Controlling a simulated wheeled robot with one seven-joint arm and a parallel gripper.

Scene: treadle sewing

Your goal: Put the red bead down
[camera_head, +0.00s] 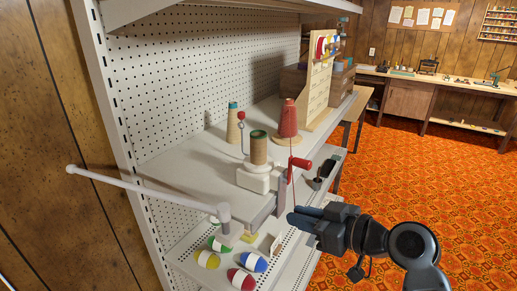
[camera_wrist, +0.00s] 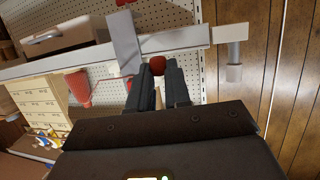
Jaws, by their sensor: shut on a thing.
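My gripper (camera_head: 291,218) is in front of the shelf's front edge, below the red crank handle of the winder. In the wrist view, the round red bead (camera_wrist: 158,65) sits between my two fingertips (camera_wrist: 158,72), and the fingers are shut on it. In the head view, the held bead is hidden by my fingers or too small to make out. Another small red ball (camera_head: 241,115) tops a thin upright wire behind the winder.
The winder (camera_head: 258,177) with its red crank handle (camera_head: 302,163) is clamped at the shelf edge. A red thread cone (camera_head: 288,118) stands behind it. A pale rod (camera_head: 150,187) juts out left. Below lie several two-coloured egg shapes (camera_head: 253,262). Bare shelf (camera_head: 190,170) lies left of the winder.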

